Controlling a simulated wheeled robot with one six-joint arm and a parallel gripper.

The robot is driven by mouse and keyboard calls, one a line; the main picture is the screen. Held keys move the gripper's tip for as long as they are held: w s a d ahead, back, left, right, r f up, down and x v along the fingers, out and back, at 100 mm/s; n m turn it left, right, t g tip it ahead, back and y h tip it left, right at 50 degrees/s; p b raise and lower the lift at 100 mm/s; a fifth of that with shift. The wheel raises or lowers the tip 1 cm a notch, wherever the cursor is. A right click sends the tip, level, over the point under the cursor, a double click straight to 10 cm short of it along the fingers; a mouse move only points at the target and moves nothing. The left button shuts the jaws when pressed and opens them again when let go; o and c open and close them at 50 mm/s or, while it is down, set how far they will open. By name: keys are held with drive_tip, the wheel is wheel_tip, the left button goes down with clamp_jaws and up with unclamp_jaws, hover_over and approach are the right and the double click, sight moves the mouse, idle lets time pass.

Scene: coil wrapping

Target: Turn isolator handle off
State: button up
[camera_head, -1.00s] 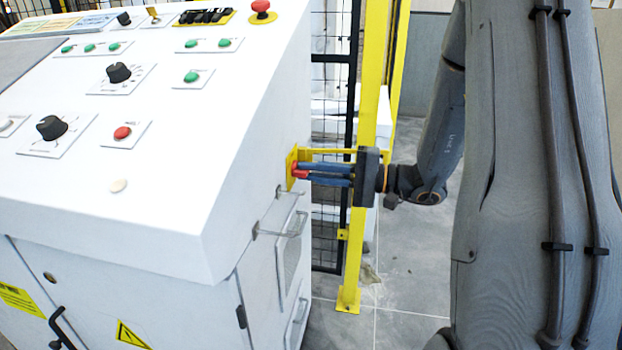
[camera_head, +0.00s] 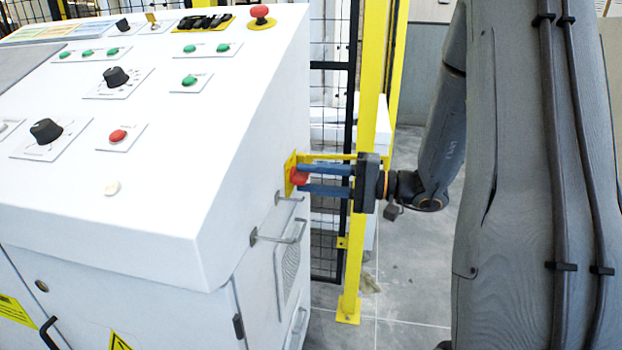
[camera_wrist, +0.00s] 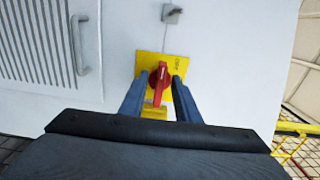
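The isolator handle (camera_wrist: 159,82) is a red knob with a white mark on a yellow plate (camera_wrist: 147,64) on the white cabinet's side. In the wrist view its grip runs nearly up and down, tilted slightly. My gripper (camera_wrist: 156,92) has its two blue fingers apart, one on each side of the handle, with gaps showing beside it. In the head view the red handle (camera_head: 299,177) sits at the tips of my gripper (camera_head: 300,178), between the fingers. Whether a fingertip touches the handle is unclear.
The white control cabinet (camera_head: 200,215) fills the left, with knobs and buttons on top. Metal pull handles (camera_head: 283,237) stick out below the isolator. A yellow post (camera_head: 366,90) and black mesh fence (camera_head: 329,215) stand close behind my gripper.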

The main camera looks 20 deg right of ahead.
drive_tip(key=v, duration=0.7)
drive_tip(key=shift+s+d, duration=0.2)
drive_tip(key=shift+d, duration=0.15)
idle(0.4)
